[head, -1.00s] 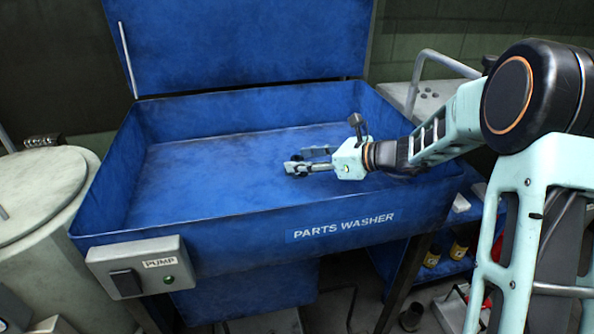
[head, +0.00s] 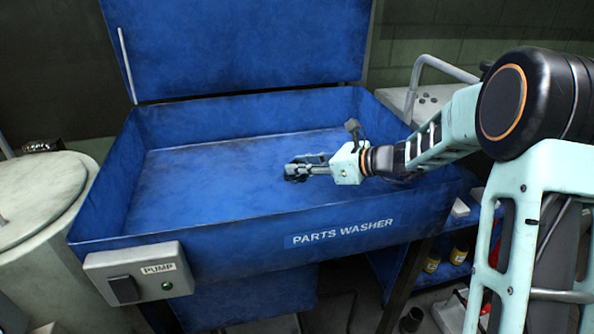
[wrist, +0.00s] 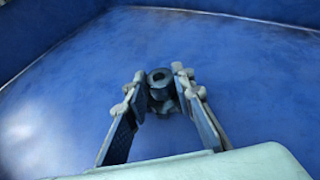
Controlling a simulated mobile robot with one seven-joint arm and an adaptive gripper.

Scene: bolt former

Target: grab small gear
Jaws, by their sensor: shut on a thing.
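The small gear (wrist: 160,83) is a dark grey part with a round hole in its top. In the wrist view it sits between the two fingers of my gripper (wrist: 160,92), which are closed on its sides. In the head view my gripper (head: 298,170) is low inside the blue parts washer basin (head: 200,220), and the gear is a small dark shape (head: 292,173) at the fingertips. I cannot tell whether the gear touches the basin floor.
The basin walls surround my gripper, with the raised blue lid (head: 235,45) behind. The basin floor (head: 200,170) left of my gripper is clear. A pump switch box (head: 140,275) is on the front left, and a pale round drum (head: 45,205) stands at the left.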

